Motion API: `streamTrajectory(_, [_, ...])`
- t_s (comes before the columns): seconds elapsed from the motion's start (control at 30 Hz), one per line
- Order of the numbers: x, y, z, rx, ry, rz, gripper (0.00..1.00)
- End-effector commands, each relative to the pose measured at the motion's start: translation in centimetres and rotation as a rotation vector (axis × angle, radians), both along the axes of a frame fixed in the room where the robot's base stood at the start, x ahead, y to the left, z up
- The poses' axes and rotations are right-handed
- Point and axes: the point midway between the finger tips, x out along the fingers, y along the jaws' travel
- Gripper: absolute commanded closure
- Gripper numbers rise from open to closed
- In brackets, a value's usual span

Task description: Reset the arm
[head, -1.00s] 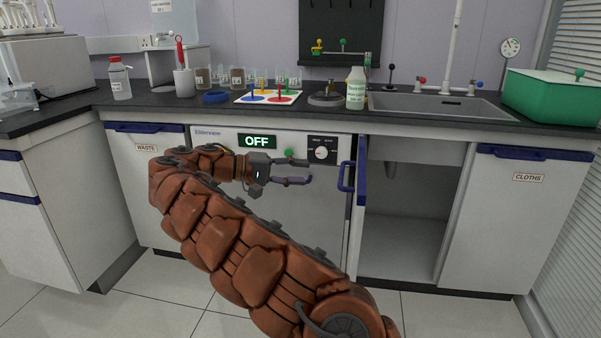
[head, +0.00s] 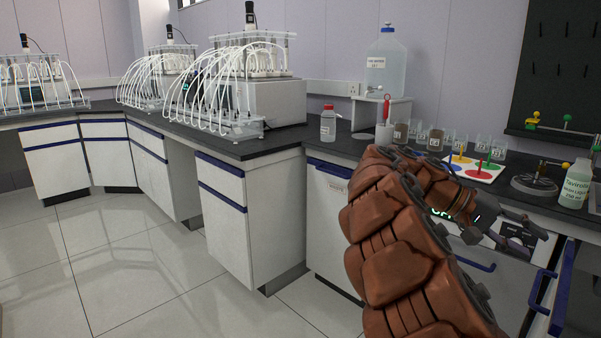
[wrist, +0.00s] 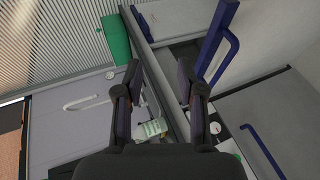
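My arm, with rust-brown covers, reaches up from the lower right of the head view. My gripper (head: 520,232) is at its end, in front of the dishwasher below the counter edge. In the wrist view my gripper (wrist: 159,88) has its two dark fingers apart, with nothing held between them. Beyond the fingers, the wrist view shows the counter edge, a labelled bottle (wrist: 150,129), the green box (wrist: 116,40) and a blue handle (wrist: 216,55), all seen tilted.
The counter (head: 285,139) carries reactor rigs with white tubes (head: 210,95), a red-capped bottle (head: 328,124), a water jug (head: 386,65), beakers and a colored-spot board (head: 468,167). A blue-handled door (head: 545,300) is at the lower right. The tiled floor (head: 130,260) at left is clear.

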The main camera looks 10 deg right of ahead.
Motion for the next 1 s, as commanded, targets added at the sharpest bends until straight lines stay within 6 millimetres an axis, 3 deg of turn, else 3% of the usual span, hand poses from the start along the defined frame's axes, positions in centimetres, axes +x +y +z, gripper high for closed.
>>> streamTrajectory(0.03, [-1.3, 0.7, 2.6, 0.032, -0.019, -0.004, 0.61])
streamTrajectory(0.3, [-7.1, 4.1, 6.5, 0.254, -0.116, 0.028, 0.61])
streamTrajectory(0.47, [-9.9, 7.1, 7.4, 0.411, -0.165, 0.072, 0.61])
streamTrajectory(0.67, [-13.0, 12.0, 7.7, 0.624, -0.217, 0.156, 0.61])
streamTrajectory(1.0, [-18.4, 23.0, 8.0, 0.999, -0.235, 0.351, 0.61])
